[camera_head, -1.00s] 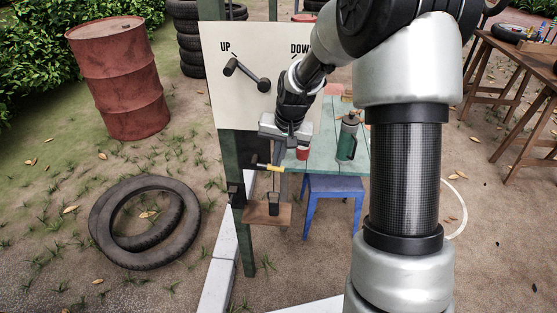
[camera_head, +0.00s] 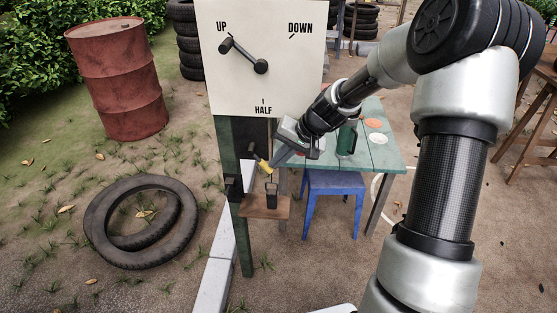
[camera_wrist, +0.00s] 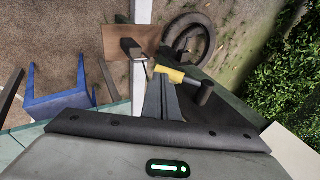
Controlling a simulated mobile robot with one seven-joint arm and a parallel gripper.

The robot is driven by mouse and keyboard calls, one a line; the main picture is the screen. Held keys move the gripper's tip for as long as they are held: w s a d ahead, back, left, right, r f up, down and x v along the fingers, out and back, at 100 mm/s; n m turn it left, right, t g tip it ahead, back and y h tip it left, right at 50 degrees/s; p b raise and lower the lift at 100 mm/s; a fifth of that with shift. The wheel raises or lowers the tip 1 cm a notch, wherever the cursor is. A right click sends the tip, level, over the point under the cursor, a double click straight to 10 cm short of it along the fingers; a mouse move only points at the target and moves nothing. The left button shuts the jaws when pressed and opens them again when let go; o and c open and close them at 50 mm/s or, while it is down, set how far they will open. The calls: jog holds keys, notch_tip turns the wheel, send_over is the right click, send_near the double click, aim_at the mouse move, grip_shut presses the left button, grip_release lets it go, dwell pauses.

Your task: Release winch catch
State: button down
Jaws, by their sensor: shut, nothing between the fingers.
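The winch catch appears to be a small lever on the green post (camera_head: 234,190), with a yellow sleeve (camera_head: 265,168) and a dark knob (camera_head: 251,147). The lever is tilted, knob end up and left. My gripper (camera_head: 273,162) is shut and empty, reaching down-left to the yellow sleeve. In the wrist view the fingertips (camera_wrist: 165,88) are right at the yellow sleeve (camera_wrist: 168,74), and the knob (camera_wrist: 205,92) is to their right. Whether they touch cannot be told. Above, a cream panel (camera_head: 240,95) reads UP, DOWN and HALF; its black crank (camera_head: 244,56) points to UP.
A dark block (camera_head: 271,190) with a wire loop stands on a small brown shelf (camera_head: 255,212) below the lever. A green table (camera_head: 385,155) and blue stool (camera_head: 335,186) are at right. A red barrel (camera_head: 115,80) and loose tyres (camera_head: 140,225) are left, with open ground between.

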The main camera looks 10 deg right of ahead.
aim_at(273, 171)
jog(key=shift+s+b+x, duration=0.15)
jog(key=shift+b+x, duration=0.3)
jog(key=shift+x, duration=0.35)
jog(key=shift+s+b+x, duration=0.15)
jog(key=shift+b+x, duration=0.3)
jog(key=shift+x, duration=0.4)
jog(key=shift+a+f, duration=0.1)
jog(key=shift+f, duration=0.05)
